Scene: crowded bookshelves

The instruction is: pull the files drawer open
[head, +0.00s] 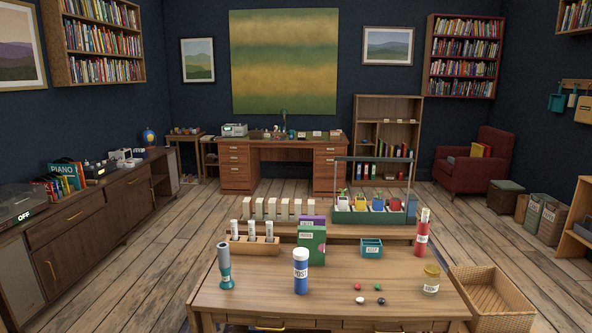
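No drawer in the head view carries a label I can read as files. The wooden desk (282,152) at the back wall has drawers in both pedestals, the left drawers (236,168) and the right drawers (325,168); all look shut. The near table (240,300) has shallow drawers along its front edge, with a left drawer front (322,324) partly cut off by the bottom of the picture. The left sideboard (75,222) has door and drawer fronts with brass handles. Neither of my grippers is in view.
Bottles, boxes and small balls stand on the near table; a wicker basket (455,284) is at its right. A planter rack (368,216) stands behind. A red armchair (478,168) and bins (552,220) are at right. Wooden floor (175,225) is clear at left.

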